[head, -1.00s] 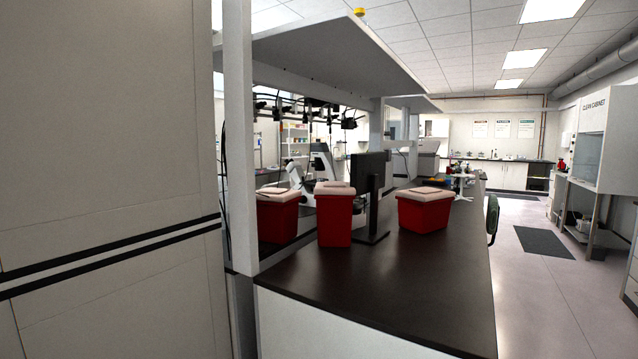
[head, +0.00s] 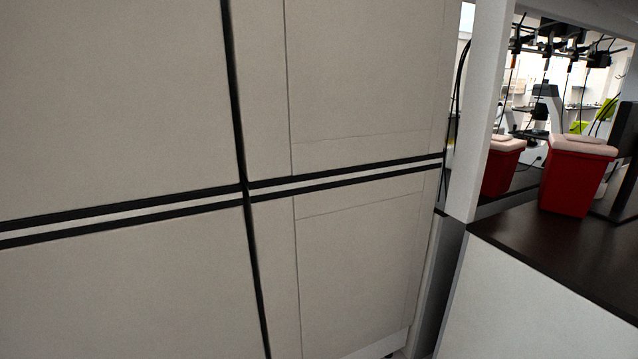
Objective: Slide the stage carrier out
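No stage carrier can be made out in the head view. A large pale cabinet or machine housing (head: 130,120) fills the left and middle of the view, with dark horizontal bands and a dark vertical seam; I cannot tell whether it is the cell processor. Neither of my grippers is in view.
A dark-topped bench (head: 540,225) stands at the right, close beside the pale housing. Two red bins with pale lids stand on it, the nearer one (head: 575,185) in front. A white post (head: 475,120) rises at the bench's end. Little floor shows.

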